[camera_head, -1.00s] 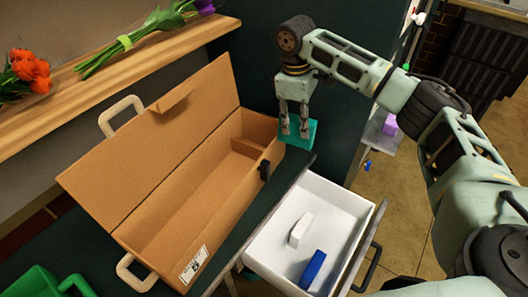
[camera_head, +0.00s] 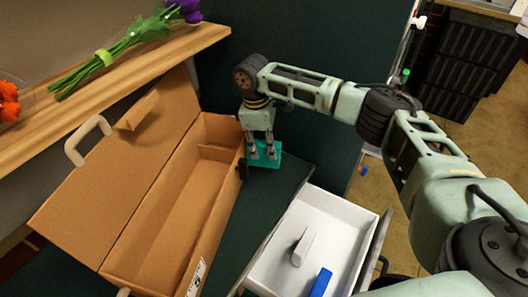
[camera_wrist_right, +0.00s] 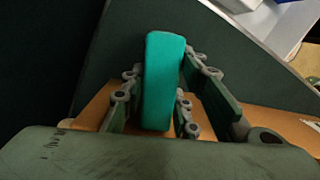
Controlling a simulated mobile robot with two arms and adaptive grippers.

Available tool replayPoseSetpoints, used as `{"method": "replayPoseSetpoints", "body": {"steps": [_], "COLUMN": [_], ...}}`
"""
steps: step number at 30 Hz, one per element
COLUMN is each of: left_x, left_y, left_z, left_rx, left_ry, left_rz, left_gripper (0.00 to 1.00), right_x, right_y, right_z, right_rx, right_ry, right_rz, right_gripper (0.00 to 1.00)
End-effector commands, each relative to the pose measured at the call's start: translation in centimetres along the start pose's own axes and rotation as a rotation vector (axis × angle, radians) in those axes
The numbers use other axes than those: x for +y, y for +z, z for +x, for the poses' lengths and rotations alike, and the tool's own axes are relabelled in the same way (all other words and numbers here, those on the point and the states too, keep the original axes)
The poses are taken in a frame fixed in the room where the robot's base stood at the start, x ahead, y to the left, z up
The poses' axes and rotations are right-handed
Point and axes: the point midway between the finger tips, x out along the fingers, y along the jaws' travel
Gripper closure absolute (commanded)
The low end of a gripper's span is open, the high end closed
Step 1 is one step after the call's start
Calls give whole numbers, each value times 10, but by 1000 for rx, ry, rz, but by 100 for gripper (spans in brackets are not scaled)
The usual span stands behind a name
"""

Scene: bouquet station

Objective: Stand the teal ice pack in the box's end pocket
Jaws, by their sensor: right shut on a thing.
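The teal ice pack (camera_head: 267,161) is held between the fingers of my right gripper (camera_head: 264,150), just right of the box's far end. In the right wrist view the ice pack (camera_wrist_right: 162,80) stands on edge between the two fingers (camera_wrist_right: 155,100). The open cardboard box (camera_head: 165,240) lies on the dark green table with its lid leaning back to the left. A divider closes off the end pocket (camera_head: 217,135) at the box's far end. The ice pack is outside the box, beside its right wall. My left gripper is not in view.
A white drawer (camera_head: 340,215) with a white block (camera_head: 303,247) and a blue block (camera_head: 320,283) stands open at the right front. A wooden shelf (camera_head: 130,72) holds flowers at the left.

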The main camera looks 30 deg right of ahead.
Motion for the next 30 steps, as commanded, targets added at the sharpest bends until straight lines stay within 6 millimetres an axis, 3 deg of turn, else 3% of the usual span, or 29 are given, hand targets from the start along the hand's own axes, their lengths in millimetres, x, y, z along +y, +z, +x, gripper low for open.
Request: {"method": "replayPoseSetpoints", "body": {"steps": [6, 12, 29, 30], "left_x": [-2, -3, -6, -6], "left_y": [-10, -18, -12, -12], "left_z": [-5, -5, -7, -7], "left_rx": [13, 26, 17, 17], "left_ry": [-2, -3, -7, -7], "left_rz": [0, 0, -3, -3], "left_gripper": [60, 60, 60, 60], "right_x": [0, 0, 0, -1], "right_y": [-3, -3, -4, -4], "right_z": [26, 27, 39, 40], "right_rx": [-1, -1, -1, -2], "right_ry": [-1, -1, -1, -1], "right_rz": [1, 0, 0, 0], "right_gripper": [100, 100, 100, 70]}}
